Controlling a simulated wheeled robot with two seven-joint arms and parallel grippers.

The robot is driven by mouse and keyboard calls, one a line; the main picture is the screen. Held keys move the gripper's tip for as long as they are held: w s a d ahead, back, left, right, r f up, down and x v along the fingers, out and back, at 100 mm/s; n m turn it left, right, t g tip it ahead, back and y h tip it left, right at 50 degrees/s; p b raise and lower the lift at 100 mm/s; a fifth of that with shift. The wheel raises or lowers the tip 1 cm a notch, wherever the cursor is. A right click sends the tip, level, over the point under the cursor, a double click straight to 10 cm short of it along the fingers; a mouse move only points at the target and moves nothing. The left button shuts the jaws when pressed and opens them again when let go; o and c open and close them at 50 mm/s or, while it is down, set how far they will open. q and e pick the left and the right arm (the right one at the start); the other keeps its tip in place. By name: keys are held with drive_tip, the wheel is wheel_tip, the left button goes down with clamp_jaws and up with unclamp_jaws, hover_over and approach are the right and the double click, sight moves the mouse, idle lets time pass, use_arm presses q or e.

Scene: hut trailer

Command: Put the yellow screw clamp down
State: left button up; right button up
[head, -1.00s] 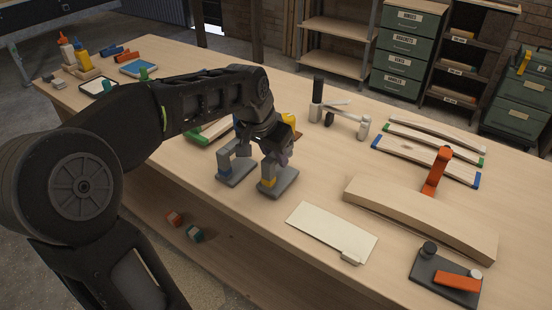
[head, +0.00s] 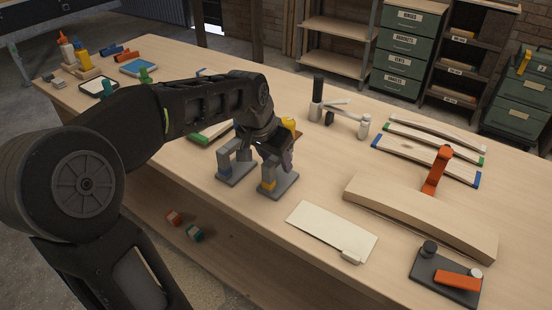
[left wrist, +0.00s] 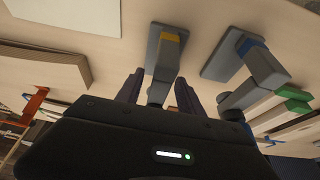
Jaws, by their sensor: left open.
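The yellow screw clamp (head: 267,184), grey with a yellow band, stands upright with its flat grey plate on the workbench. My left gripper (head: 277,152) is at the clamp's upper part. In the left wrist view my left gripper's two dark fingers (left wrist: 158,93) are apart, one on each side of the clamp's grey stem, and the yellow band (left wrist: 172,37) shows beyond them. Part of the clamp is hidden by the gripper body. A similar clamp with a blue band (head: 225,172) stands just left of it; it also shows in the left wrist view (left wrist: 251,47). My right gripper is not in view.
A pale flat board (head: 330,229) lies right of the clamps, with a thick curved wooden piece (head: 420,215) beyond it. An orange clamp (head: 436,172) stands behind that piece. The bench's front edge is close to the clamps. A small yellow shape (head: 288,123) shows behind my gripper.

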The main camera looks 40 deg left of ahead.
use_arm(q)
drive_tip(key=shift+r, duration=0.25)
drive_tip(key=v, duration=1.1)
drive_tip(key=shift+s+r, duration=0.15)
drive_tip(key=shift+r, duration=0.25)
drive_tip(key=shift+f, duration=0.1)
